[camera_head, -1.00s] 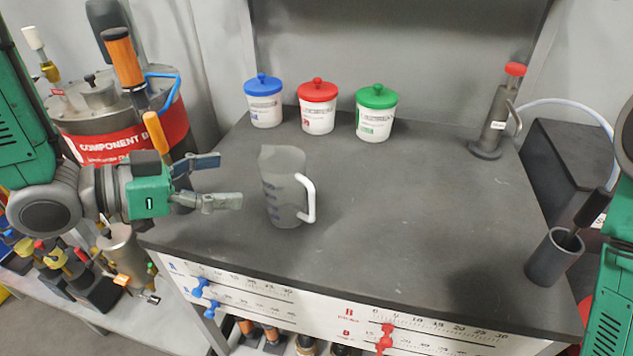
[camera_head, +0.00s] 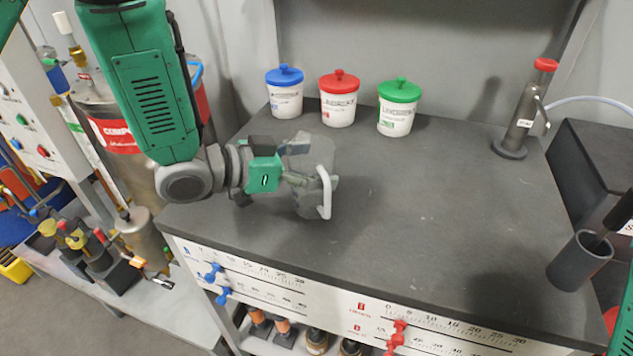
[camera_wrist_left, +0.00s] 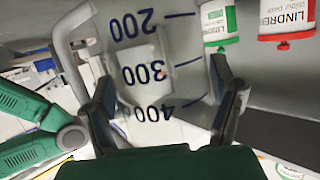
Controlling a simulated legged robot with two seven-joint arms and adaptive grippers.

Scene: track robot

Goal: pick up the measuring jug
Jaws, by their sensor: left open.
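The translucent grey measuring jug (camera_head: 309,199) stands upright on the dark worktop (camera_head: 430,220), with its white handle (camera_head: 326,192) on the right side. My left gripper (camera_head: 308,181) comes in from the left with its fingers at the jug's sides, partly covering its body. In the left wrist view the jug (camera_wrist_left: 170,55) fills the middle with blue marks 200, 300 and 400, and the open fingers (camera_wrist_left: 165,108) stand on either side of it. I cannot tell whether they touch it. My right gripper is not in view.
Tubs with blue (camera_head: 285,95), red (camera_head: 338,100) and green (camera_head: 399,108) lids stand behind the jug. A dark cup (camera_head: 578,262) is at the right edge. The middle of the worktop is clear.

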